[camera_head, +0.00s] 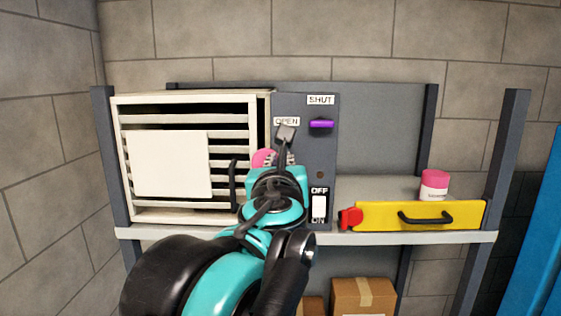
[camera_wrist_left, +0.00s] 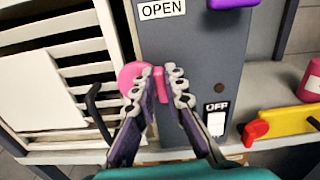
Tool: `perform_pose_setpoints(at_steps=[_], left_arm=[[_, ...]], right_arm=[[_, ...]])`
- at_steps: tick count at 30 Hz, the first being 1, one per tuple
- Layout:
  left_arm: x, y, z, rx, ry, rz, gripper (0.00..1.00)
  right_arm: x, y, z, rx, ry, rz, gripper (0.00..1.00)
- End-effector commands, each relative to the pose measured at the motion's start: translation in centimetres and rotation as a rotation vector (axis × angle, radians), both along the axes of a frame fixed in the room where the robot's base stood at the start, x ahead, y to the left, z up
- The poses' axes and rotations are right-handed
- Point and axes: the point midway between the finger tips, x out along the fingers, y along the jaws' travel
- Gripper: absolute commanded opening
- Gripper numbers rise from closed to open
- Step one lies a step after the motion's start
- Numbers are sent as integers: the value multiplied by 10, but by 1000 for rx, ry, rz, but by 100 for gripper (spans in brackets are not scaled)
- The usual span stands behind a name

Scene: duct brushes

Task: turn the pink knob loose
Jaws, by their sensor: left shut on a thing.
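The pink knob (camera_head: 263,158) is at the left edge of the dark grey panel (camera_head: 322,155), beside the louvred cabinet door. In the left wrist view the pink knob (camera_wrist_left: 134,76) shows as a round disc with a raised bar (camera_wrist_left: 160,84). My left gripper (camera_head: 277,158) reaches up to it from below. In the left wrist view the left gripper's (camera_wrist_left: 160,88) two fingers are closed on the knob's bar, one on each side. The fingers and arm hide part of the knob in the head view. My right gripper is not in view.
A louvred door (camera_head: 190,113) with a black handle (camera_head: 233,184) and white sheet (camera_head: 168,164) stands left. A purple lever (camera_head: 321,124) and white switch (camera_head: 319,207) are on the panel. A yellow drawer-like box (camera_head: 380,215) and pink-lidded jar (camera_head: 434,186) are right.

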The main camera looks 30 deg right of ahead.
Motion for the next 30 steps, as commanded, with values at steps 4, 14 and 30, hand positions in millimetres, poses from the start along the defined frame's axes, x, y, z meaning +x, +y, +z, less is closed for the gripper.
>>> perform_pose_setpoints(at_steps=[4, 14, 30], left_arm=[[1, 1, 1, -81, 50, 1, 0], [3, 4, 0, -339, 207, 1, 0], [5, 7, -4, -776, 476, -1, 0]], right_arm=[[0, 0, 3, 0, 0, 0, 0], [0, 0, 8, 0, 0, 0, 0], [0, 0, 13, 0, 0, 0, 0]])
